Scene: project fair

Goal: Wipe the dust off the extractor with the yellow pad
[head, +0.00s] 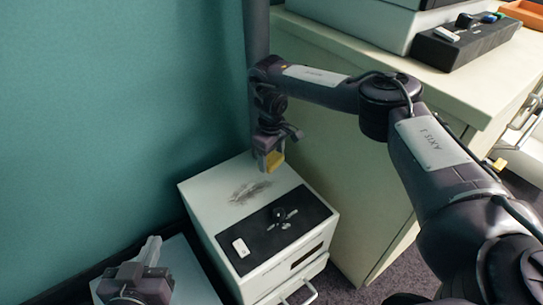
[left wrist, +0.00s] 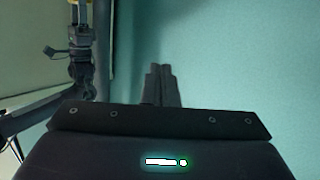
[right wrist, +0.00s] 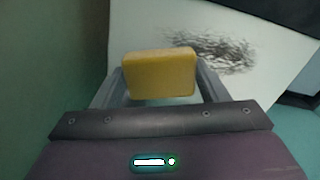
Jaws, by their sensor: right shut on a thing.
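The extractor (head: 215,205) is a white box with a black top panel, low beside the teal wall in the head view. A grey dust smudge (head: 250,190) lies on its white top, and the dust also shows in the right wrist view (right wrist: 215,50). My right gripper (head: 268,155) is shut on the yellow pad (head: 275,161), above the back of the extractor's top near the dust. The pad spans the fingers in the right wrist view (right wrist: 160,76); it looks apart from the surface. My left gripper (head: 152,250) is empty, its fingers together, left of the extractor.
A pale cabinet (head: 350,205) stands just right of the extractor, with a black device (head: 465,42) on its top. The teal wall (head: 110,110) bounds the left side. A metal handle (head: 300,293) juts from the extractor's front. A pale surface (head: 190,275) lies below my left gripper.

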